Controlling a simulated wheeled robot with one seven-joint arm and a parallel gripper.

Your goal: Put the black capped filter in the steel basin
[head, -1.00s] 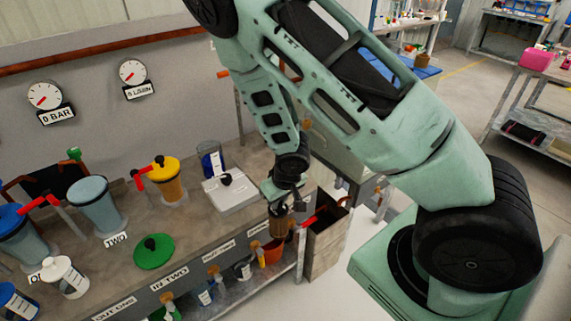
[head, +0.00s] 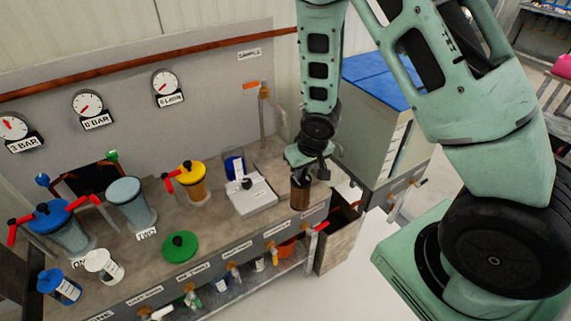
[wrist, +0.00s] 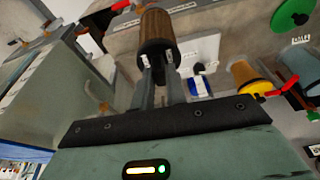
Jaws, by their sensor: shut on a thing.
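The filter is a brown cylinder with a dark cap end (head: 300,195). It hangs upright below my gripper (head: 304,174), in front of the right end of the bench. In the wrist view the filter (wrist: 156,35) is between the two fingers of my gripper (wrist: 158,62), which is shut on it. The filter appears clear of the bench top, but its exact height is hard to tell. I cannot make out the steel basin with certainty in either view.
The bench (head: 220,228) carries a pale slab with a black knob (head: 250,196), a green lid (head: 180,246), a yellow-topped pump (head: 190,180) and a blue-topped pump (head: 62,225). Orange-handled taps line its front. A blue-topped cabinet (head: 385,85) stands to the right.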

